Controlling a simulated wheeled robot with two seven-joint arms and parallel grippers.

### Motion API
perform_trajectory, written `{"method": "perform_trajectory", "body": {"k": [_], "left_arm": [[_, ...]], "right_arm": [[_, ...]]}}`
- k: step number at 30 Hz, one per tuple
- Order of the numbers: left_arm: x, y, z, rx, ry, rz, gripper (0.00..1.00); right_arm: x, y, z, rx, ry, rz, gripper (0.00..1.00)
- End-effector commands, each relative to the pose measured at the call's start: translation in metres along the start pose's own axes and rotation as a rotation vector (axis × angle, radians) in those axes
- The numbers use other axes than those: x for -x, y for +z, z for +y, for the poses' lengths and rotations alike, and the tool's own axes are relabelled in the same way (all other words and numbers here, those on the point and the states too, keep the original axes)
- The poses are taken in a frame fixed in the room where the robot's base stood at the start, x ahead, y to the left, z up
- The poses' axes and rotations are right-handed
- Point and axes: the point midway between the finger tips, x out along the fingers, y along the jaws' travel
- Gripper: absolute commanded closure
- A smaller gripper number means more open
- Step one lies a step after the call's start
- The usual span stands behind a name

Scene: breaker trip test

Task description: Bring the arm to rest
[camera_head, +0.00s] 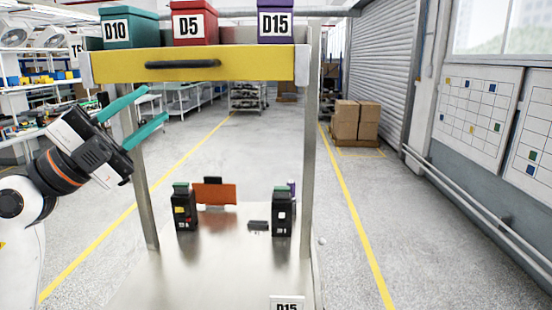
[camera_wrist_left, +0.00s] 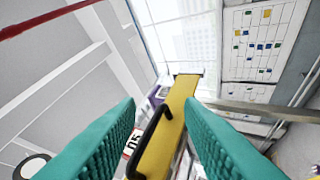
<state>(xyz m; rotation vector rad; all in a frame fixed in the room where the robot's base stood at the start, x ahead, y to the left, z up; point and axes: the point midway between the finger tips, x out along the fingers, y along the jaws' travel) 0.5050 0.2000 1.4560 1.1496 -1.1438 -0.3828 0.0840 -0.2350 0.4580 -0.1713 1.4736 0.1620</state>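My left gripper (camera_head: 155,104) is at the left of the rack, raised in front of its left post. Its two teal fingers are apart with nothing between them. In the left wrist view the fingers (camera_wrist_left: 160,103) are spread, with the yellow drawer front (camera_wrist_left: 181,105) and its black handle (camera_wrist_left: 150,140) seen beyond the gap. In the head view, the yellow drawer front (camera_head: 265,63) is at the top of the rack, its handle (camera_head: 183,64) apart from the gripper. Two black breakers (camera_head: 184,209) (camera_head: 282,212) stand upright on the metal table. My right gripper does not show.
Teal D10 (camera_head: 130,27), red D5 (camera_head: 194,24) and purple D15 (camera_head: 276,22) bins sit on top of the rack. An orange panel (camera_head: 215,194) and a small black piece (camera_head: 258,225) are on the table (camera_head: 225,275). Cardboard boxes (camera_head: 357,119) stand at the back right.

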Motion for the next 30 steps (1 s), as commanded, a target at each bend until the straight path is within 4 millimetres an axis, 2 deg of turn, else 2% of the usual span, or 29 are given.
{"method": "perform_trajectory", "body": {"k": [1,4,8,11,12,16,20,21,24,27,30], "left_arm": [[0.007,0.001,-0.013,0.066,0.093,0.018,0.66],[0.028,-0.006,-0.030,0.186,0.279,0.114,0.66],[0.070,-0.028,-0.065,0.357,0.462,0.348,0.66],[0.114,-0.046,-0.109,0.494,0.537,0.599,0.66],[0.134,-0.050,-0.131,0.551,0.548,0.710,0.66],[0.198,-0.049,-0.206,0.713,0.505,1.070,0.66],[0.259,-0.020,-0.280,0.860,0.366,1.396,0.66],[0.276,-0.006,-0.301,0.903,0.307,1.486,0.66],[0.315,0.037,-0.347,1.006,0.135,1.691,0.66],[0.344,0.082,-0.378,1.092,-0.038,1.839,0.66],[0.365,0.123,-0.397,1.165,-0.198,1.940,0.66]], "right_arm": [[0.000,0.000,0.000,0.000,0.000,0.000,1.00],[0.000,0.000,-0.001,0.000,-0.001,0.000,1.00],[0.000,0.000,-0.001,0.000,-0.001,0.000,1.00],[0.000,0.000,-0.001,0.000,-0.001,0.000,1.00],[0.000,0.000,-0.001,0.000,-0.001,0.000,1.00],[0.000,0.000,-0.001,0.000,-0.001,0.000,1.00],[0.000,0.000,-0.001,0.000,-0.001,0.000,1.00],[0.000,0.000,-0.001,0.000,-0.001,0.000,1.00],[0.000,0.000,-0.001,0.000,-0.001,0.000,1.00],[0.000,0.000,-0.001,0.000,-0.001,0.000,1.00],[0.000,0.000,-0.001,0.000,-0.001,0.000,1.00]]}}
